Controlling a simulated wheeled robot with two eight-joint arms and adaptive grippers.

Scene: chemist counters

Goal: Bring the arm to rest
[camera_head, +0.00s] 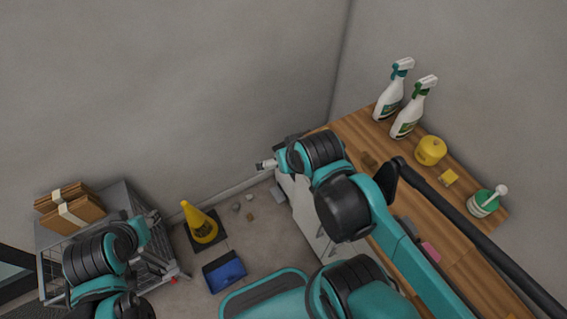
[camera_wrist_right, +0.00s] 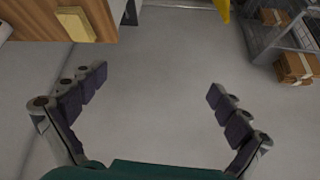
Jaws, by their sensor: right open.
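My right arm reaches over the wooden counter (camera_head: 458,240) in the head view, with its gripper (camera_head: 266,165) out past the counter's left end. In the right wrist view the right gripper (camera_wrist_right: 157,84) has its fingers spread wide. Nothing is between them, and grey floor shows beyond. My left arm is at the lower left, in front of a wire cart (camera_head: 52,262). Its gripper (camera_head: 152,218) is small and partly hidden by the arm, so its opening cannot be made out.
Two spray bottles (camera_head: 393,90), a yellow jar (camera_head: 430,151) and a green-and-white pot (camera_head: 483,203) stand along the counter's back. A yellow cone (camera_head: 201,225) and blue box (camera_head: 224,271) are on the floor.

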